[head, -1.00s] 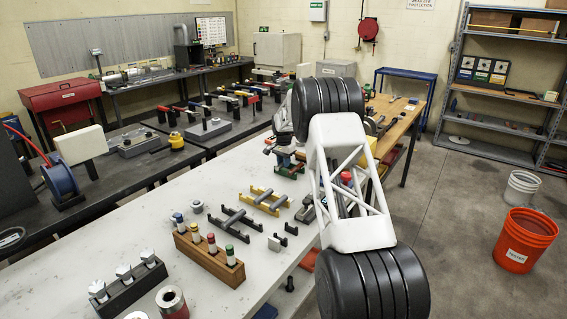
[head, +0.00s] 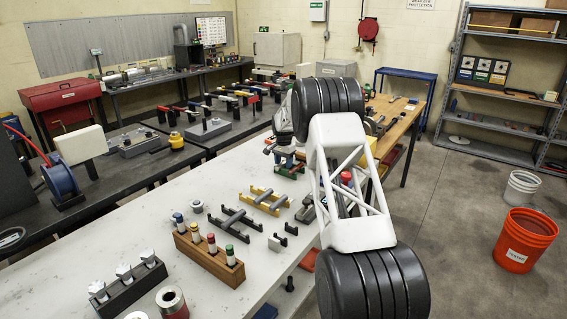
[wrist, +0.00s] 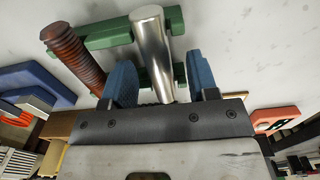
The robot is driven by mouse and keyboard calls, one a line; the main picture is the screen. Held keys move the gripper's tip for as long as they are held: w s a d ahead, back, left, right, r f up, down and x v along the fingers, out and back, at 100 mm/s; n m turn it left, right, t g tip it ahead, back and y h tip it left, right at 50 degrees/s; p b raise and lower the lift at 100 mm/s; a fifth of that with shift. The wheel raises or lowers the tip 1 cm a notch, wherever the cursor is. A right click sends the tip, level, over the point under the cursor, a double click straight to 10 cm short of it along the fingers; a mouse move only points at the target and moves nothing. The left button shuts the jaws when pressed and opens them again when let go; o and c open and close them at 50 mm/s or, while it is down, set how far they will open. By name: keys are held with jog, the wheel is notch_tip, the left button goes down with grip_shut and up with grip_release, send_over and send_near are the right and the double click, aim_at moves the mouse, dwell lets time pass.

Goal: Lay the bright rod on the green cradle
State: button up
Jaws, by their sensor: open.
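The bright rod (wrist: 153,48) is a shiny silver cylinder in the middle of the wrist view. It lies across the green cradle (wrist: 100,35), whose bars show on both sides of it. My gripper (wrist: 160,64) is open, with one blue finger on each side of the rod and a gap visible to each. The near end of the rod is hidden by the gripper body. In the head view the green cradle (head: 290,172) shows only in part beside my arm, and I cannot make out the rod there.
A brown ridged rod (wrist: 73,57) lies just left of the bright rod, across the same green cradle's left end. A blue block (wrist: 38,83) is further left, and an orange-red piece (wrist: 276,119) lies to the right. A yellow cradle (head: 265,200) stands nearer on the white bench.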

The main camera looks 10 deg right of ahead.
aim_at(284, 162)
jog(key=shift+r, duration=3.85)
jog(key=shift+r, duration=0.1)
jog(key=shift+s+r, duration=0.15)
jog(key=shift+r, duration=0.05)
jog(key=s+r+n, duration=0.1)
jog(key=s+r, duration=0.7)
jog(key=s, duration=0.4)
jog(key=s+a+r+n+t, duration=0.1)
jog(key=s+r+n, duration=0.1)
jog(key=s+r, duration=0.8)
jog(key=s+r+n, duration=0.1)
jog(key=s+r, duration=0.4)
jog(key=s, duration=1)
jog(key=s+n+t, duration=0.1)
jog(key=s+n, duration=0.1)
jog(key=s, duration=2)
jog(key=s+f+n, duration=0.1)
jog(key=s+f, duration=0.3)
jog(key=s, duration=0.7)
jog(key=s+f+n, duration=0.1)
jog(key=s+f, duration=0.3)
jog(key=s, duration=0.7)
jog(key=shift+a+f+n+t, duration=0.15)
jog(key=shift+a+n+t, duration=0.15)
jog(key=shift+a+n, duration=0.1)
